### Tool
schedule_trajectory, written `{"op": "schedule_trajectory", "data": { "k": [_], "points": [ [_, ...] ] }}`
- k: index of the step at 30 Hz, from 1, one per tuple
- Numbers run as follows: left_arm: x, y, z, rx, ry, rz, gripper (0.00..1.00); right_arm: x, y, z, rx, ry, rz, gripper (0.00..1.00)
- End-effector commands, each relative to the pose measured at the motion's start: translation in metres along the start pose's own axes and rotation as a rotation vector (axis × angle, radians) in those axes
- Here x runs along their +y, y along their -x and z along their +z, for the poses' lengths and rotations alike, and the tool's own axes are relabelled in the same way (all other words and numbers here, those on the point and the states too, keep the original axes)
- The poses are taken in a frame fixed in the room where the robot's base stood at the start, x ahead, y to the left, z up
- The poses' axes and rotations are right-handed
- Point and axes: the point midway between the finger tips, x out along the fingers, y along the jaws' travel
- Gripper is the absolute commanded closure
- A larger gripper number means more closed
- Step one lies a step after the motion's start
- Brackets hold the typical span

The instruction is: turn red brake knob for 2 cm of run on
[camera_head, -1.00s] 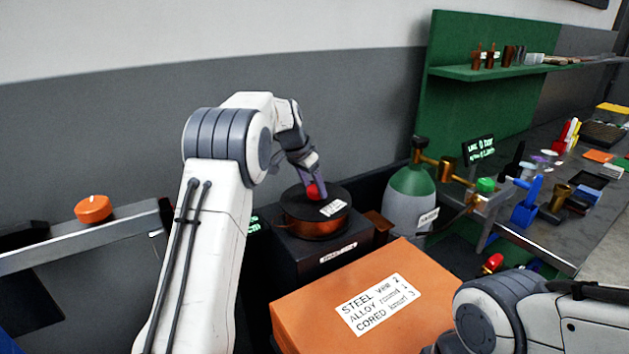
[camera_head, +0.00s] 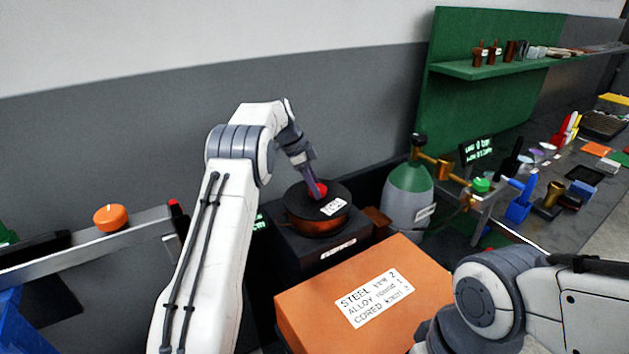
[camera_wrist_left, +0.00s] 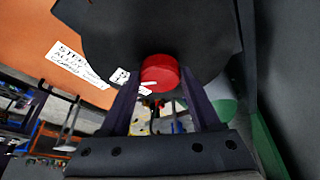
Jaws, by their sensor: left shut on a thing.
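The red brake knob (camera_head: 320,189) sits on top of the dark round drum with a copper-coloured band (camera_head: 318,224). My left gripper (camera_head: 317,188) reaches down from above and is shut on the knob. In the left wrist view the red knob (camera_wrist_left: 160,72) lies between the two finger tips (camera_wrist_left: 160,80), with the dark drum top (camera_wrist_left: 110,30) behind it. A white label (camera_head: 334,207) lies on the drum top. My right arm shows at the lower right; its fingers are not in view.
An orange box (camera_head: 300,310) with a white text label stands in front of the drum. A green and grey gas cylinder (camera_head: 408,198) with a brass valve stands to its right. An orange knob (camera_head: 110,217) sits on a rail at left. A cluttered bench is at far right.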

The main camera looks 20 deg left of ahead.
Motion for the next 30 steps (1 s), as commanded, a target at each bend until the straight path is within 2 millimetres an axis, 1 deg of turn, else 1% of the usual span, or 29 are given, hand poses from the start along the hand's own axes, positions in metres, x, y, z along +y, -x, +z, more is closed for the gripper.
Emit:
{"op": "schedule_trajectory", "data": {
  "k": [3,16,17,18,19,27,30],
  "points": [
    [-0.0009,0.0016,-0.0009,0.000,-0.016,0.003,0.92,-0.0002,0.0028,-0.0001,0.000,0.000,0.000,1.00],
    [-0.0011,0.0012,-0.0008,0.000,-0.023,0.004,0.92,-0.0002,0.0028,-0.0001,0.000,0.000,0.000,1.00],
    [-0.0011,0.0012,-0.0008,0.000,-0.023,0.004,0.25,-0.0002,0.0028,-0.0001,0.000,0.000,0.000,1.00],
    [-0.0010,0.0011,-0.0007,0.000,-0.023,0.005,0.10,-0.0002,0.0028,-0.0001,0.000,0.000,0.000,1.00],
    [-0.0009,0.0010,-0.0007,0.000,-0.022,0.005,0.06,-0.0002,0.0028,-0.0001,0.000,0.000,0.000,1.00],
    [-0.0006,0.0005,-0.0002,0.000,-0.021,0.007,0.06,-0.0002,0.0027,-0.0001,0.000,0.000,0.000,1.00],
    [-0.0011,0.0044,0.0001,0.000,-0.021,0.005,0.06,-0.0001,0.0012,-0.0001,0.000,0.000,0.000,1.00]
  ]
}}
